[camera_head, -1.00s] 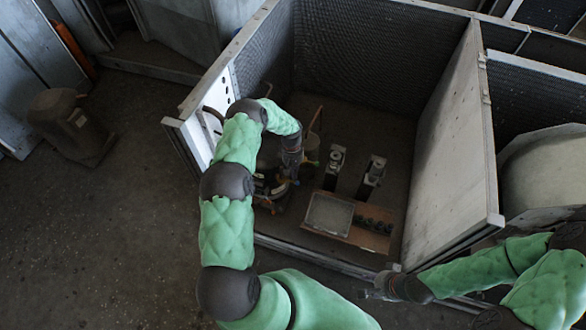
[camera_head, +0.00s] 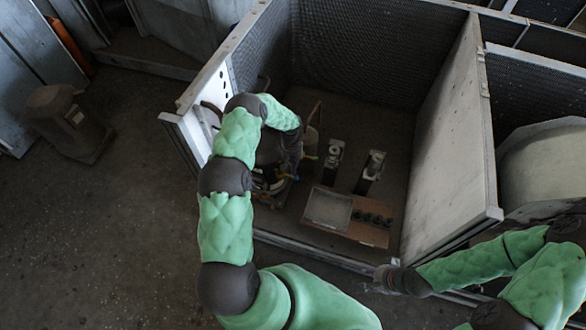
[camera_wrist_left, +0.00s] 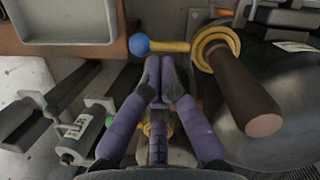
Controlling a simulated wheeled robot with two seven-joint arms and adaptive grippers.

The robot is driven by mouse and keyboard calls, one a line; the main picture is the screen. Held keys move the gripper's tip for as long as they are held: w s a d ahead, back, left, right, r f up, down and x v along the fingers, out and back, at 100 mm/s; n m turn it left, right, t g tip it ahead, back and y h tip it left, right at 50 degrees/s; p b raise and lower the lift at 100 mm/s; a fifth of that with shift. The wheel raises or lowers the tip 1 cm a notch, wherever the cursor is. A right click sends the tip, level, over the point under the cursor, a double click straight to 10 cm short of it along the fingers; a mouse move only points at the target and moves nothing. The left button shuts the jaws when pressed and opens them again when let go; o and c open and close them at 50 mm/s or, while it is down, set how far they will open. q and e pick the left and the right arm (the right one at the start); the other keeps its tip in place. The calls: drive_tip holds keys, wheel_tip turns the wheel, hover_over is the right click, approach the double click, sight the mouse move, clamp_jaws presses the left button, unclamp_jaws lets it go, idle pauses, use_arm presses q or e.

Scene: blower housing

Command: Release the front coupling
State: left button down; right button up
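My left gripper (camera_head: 290,165) reaches into the open metal housing from the left, at the dark rounded machine there. In the left wrist view its purple fingers (camera_wrist_left: 159,82) meet or nearly meet at the tips, with nothing visible between them. Just beyond the tips is a lever with a blue ball (camera_wrist_left: 140,45) and a yellow rod (camera_wrist_left: 170,46). I cannot tell which part is the front coupling. My right gripper (camera_head: 380,288) is low outside the housing's front edge; its fingers are too dark to read.
A brown board with a grey tray (camera_head: 328,210) and several dark round holes (camera_head: 372,218) lies on the housing floor. Two upright fixtures (camera_head: 333,155) (camera_head: 372,168) stand behind it. A pale panel (camera_head: 455,150) bounds the right side. A brown bin (camera_head: 65,120) stands left outside.

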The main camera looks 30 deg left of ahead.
use_arm(q)
drive_tip(key=shift+s+d+m, duration=0.1)
drive_tip(key=shift+s+m, duration=0.05)
drive_tip(key=shift+m, duration=0.25)
drive_tip(key=s+m+y+b, duration=0.2)
drive_tip(key=s+m, duration=0.4)
drive_tip(key=m, duration=1)
drive_tip(key=shift+s+a+y, duration=0.3)
drive_tip(key=shift+s+y, duration=0.1)
drive_tip(key=shift+y, duration=0.4)
drive_tip(key=shift+m, duration=0.3)
